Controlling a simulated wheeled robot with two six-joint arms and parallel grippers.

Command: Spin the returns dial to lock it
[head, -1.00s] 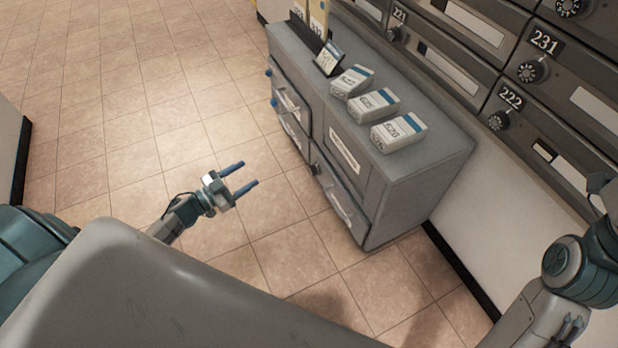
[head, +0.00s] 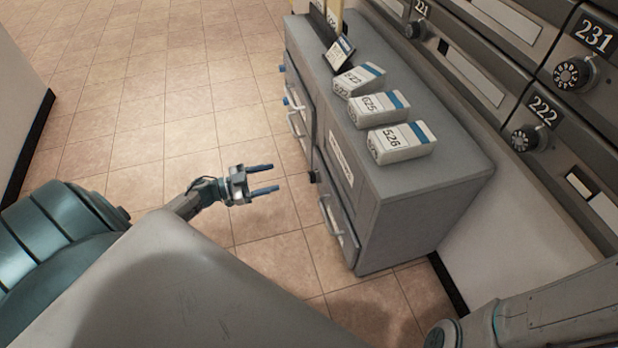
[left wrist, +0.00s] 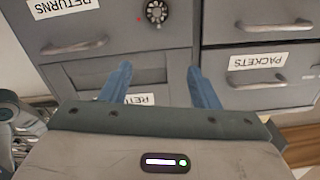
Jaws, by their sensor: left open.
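The returns dial (left wrist: 156,12) is a dark round knob with pale marks, at the top of the left wrist view. It sits on a grey drawer front with an upside-down RETURNS label (left wrist: 75,6). A small red light (left wrist: 138,18) shows beside it. My left gripper (head: 278,177) is open and empty, in front of the grey cabinet (head: 420,205). In the left wrist view its two blue fingers (left wrist: 159,70) point toward the cabinet front, apart from the dial. My right gripper is out of view; only part of that arm shows at the lower right.
A PACKETS drawer (left wrist: 258,60) with a bar handle adjoins the returns front. Several white boxes (head: 402,143) and a small sign (head: 339,52) stand on the cabinet. Wall mailboxes with black dials (head: 574,73) are at right. The tiled floor (head: 140,110) at left is clear.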

